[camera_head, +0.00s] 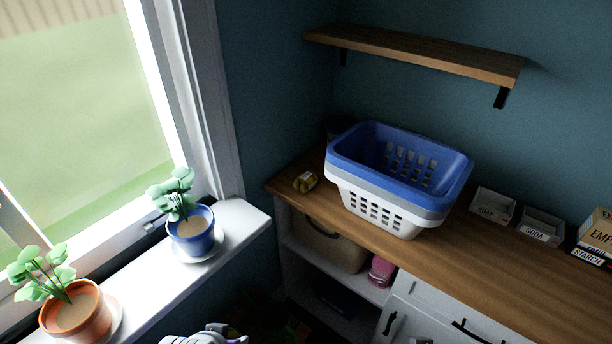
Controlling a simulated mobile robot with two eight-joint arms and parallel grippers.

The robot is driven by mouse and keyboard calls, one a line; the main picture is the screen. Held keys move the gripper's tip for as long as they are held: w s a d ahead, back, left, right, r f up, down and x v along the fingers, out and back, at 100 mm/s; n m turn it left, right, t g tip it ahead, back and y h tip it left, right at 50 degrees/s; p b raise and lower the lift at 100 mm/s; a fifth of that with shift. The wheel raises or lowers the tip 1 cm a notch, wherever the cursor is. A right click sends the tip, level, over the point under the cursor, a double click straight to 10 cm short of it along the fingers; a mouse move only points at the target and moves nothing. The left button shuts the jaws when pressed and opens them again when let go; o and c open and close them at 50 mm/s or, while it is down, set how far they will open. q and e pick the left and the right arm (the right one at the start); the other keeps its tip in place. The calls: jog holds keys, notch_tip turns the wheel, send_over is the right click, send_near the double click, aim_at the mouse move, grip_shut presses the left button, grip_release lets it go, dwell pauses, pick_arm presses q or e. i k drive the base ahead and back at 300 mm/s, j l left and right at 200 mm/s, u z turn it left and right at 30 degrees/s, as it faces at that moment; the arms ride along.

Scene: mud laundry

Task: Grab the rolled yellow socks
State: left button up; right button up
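The rolled yellow socks (305,181) appear as a small yellow bundle at the far left end of the wooden counter (500,275), left of the stacked baskets. Nothing touches the bundle from above, and its finer details are too dark to make out. A white and grey part that looks like my own arm shows at the bottom edge, left of the middle, well below the socks. No gripper fingers can be made out in this view.
Stacked blue, grey and white laundry baskets (385,215) stand right of the socks. A wooden shelf (415,52) juts out above. Small boxes (492,205) line the counter's right. Two potted plants (194,235) stand on the windowsill. Cubbies and a cabinet lie below.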

aim_at(307, 181)
jog(key=i+l+u, duration=0.4)
jog(key=i, duration=0.15)
jog(key=u, duration=1.3)
